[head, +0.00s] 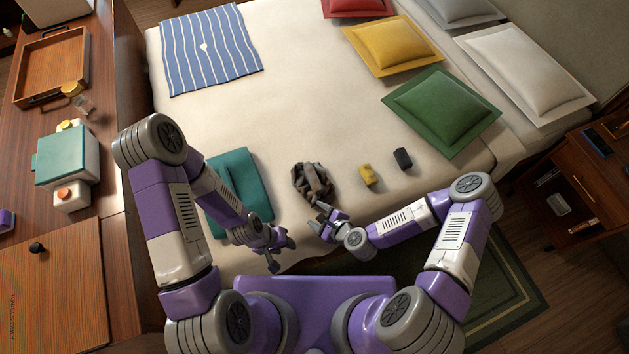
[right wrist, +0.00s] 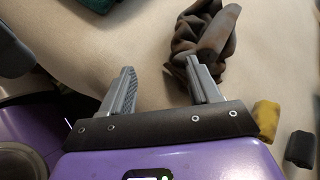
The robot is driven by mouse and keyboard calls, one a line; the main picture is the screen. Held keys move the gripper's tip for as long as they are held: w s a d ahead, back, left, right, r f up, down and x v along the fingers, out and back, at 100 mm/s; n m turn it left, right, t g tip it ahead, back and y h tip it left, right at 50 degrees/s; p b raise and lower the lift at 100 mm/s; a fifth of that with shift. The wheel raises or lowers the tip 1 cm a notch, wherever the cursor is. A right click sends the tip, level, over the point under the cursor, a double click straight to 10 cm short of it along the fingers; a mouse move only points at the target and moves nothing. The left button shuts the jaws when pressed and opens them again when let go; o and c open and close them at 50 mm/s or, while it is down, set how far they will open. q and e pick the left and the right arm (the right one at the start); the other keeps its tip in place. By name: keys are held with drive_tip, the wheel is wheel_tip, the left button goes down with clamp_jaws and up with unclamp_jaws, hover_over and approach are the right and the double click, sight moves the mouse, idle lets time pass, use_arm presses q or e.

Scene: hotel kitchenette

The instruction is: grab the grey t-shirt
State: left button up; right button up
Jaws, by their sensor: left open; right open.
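A crumpled grey-brown cloth bundle (head: 311,184), the only thing here like the grey t-shirt, lies on the bed near its front edge. It also shows at the top of the right wrist view (right wrist: 208,38). My right gripper (head: 320,218) is open and empty, just in front of the bundle. In the right wrist view, the right finger of this gripper (right wrist: 160,68) overlaps the bundle's lower end; I cannot tell if they touch. The space between the fingers shows only bare sheet. My left gripper (head: 279,251) is open and empty at the bed's front edge, left of the bundle.
A folded teal cloth (head: 240,182) lies left of the bundle, partly behind my left arm. A yellow item (head: 367,175) and a dark item (head: 403,159) lie to its right. A striped blue cloth (head: 208,50) and pillows are farther back. The bed's middle (head: 290,100) is clear.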

sight(316, 181)
drive_tip(key=w+r+m+t, duration=0.1)
drive_tip(key=m, duration=0.2)
drive_tip(key=w+d+r+m+t+h, duration=0.1)
drive_tip(key=w+m, duration=0.1)
drive_tip(key=m, duration=0.1)
drive_tip(key=w+r+m+t, duration=0.1)
drive_tip(key=w+m, duration=0.1)
drive_tip(key=shift+d+m+t, duration=0.15)
drive_tip(key=shift+m+t, duration=0.25)
drive_tip(key=shift+w+d+r+m+h, duration=0.1)
drive_tip(key=shift+w+d+m+h, duration=0.15)
drive_tip(key=shift+m+h, duration=0.25)
drive_tip(key=shift+w+m, duration=0.25)
drive_tip(key=shift+m, duration=0.15)
drive_tip(key=shift+t, duration=0.3)
drive_tip(key=b+x, duration=0.1)
drive_tip(key=x, duration=0.6)
drive_tip(key=shift+w+a, duration=0.1)
drive_tip(key=shift+a, duration=0.15)
clamp_jaws()
